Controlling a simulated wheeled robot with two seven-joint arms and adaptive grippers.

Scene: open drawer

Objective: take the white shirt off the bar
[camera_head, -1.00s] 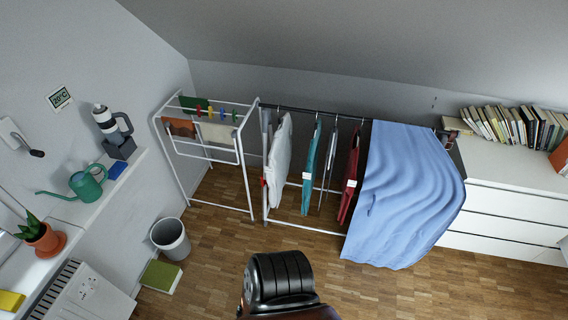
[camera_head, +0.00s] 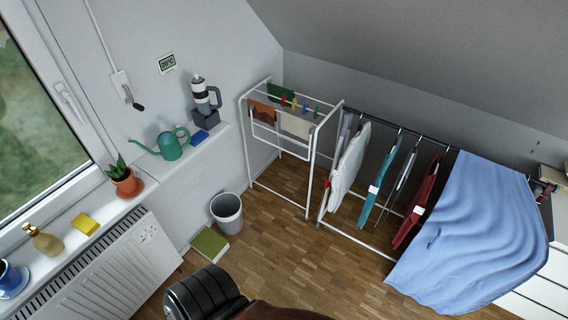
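The white shirt (camera_head: 348,164) hangs on the dark bar (camera_head: 398,126) of the clothes rack, at the bar's left end. To its right hang a teal garment (camera_head: 378,180), a thin dark one (camera_head: 401,172) and a red one (camera_head: 417,201). A blue cloth (camera_head: 470,230) drapes over the right part of the bar. Neither gripper shows in the head view. A dark rounded part of my own body is at the bottom edge, well apart from the shirt.
A white drying rack (camera_head: 311,165) with small cloths and pegs stands just left of the clothes rack. A grey bin (camera_head: 227,214) and a green book (camera_head: 210,244) are on the floor. A radiator (camera_head: 125,262) lines the left wall. Wooden floor (camera_head: 300,262) before the rack is clear.

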